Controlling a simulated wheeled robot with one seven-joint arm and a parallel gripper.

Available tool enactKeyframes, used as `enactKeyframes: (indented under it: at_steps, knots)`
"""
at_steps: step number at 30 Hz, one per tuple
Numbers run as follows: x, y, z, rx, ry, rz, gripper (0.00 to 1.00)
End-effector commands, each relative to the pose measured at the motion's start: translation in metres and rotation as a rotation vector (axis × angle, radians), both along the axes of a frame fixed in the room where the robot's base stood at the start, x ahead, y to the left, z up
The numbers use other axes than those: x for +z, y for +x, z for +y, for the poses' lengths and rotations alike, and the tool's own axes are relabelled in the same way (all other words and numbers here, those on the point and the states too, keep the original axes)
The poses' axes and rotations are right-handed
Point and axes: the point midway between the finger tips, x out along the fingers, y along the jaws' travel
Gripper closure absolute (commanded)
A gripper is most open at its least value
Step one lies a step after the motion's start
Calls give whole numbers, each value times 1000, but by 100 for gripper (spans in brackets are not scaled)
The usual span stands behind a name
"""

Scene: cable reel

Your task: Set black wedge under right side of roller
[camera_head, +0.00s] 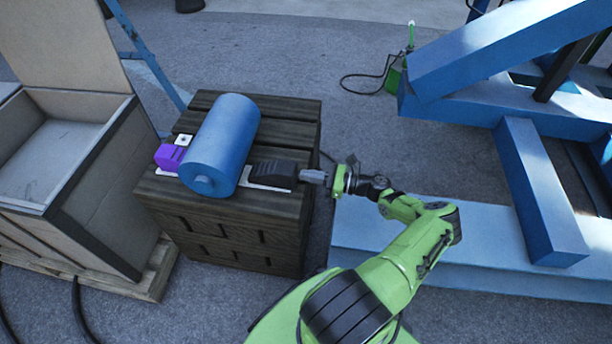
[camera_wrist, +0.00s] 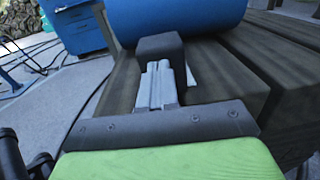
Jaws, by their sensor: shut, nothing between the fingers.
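The blue roller (camera_head: 222,145) lies on a dark wooden crate (camera_head: 225,235). The black wedge (camera_head: 273,170) sits on the crate at the roller's right side, over a white strip (camera_head: 256,185). Its thin end is at the roller; I cannot tell whether it touches. My gripper (camera_head: 310,176) is shut and empty, at the wedge's outer right end. In the wrist view, the shut fingers (camera_wrist: 160,85) point at the black wedge (camera_wrist: 160,47), with the roller (camera_wrist: 185,18) behind it. A purple wedge (camera_head: 169,157) sits at the roller's left side.
An open box (camera_head: 95,210) on a pallet (camera_head: 150,275) stands left of the crate. A large blue steel frame (camera_head: 535,190) stands to the right. The back of the crate top (camera_head: 290,115) is clear. A green object with a cable (camera_head: 393,78) stands on the floor behind.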

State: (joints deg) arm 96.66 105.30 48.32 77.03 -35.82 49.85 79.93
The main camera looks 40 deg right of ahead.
Motion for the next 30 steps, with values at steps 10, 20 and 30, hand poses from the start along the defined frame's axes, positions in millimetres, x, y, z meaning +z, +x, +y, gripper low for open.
enactKeyframes:
  at_steps: [10, 20, 30]
  knots:
    - [0, 10, 6, 0, -1, 1, 100]
    - [0, 30, 21, 5, 1, 1, 100]
    - [0, 40, 28, 2, 1, 0, 100]
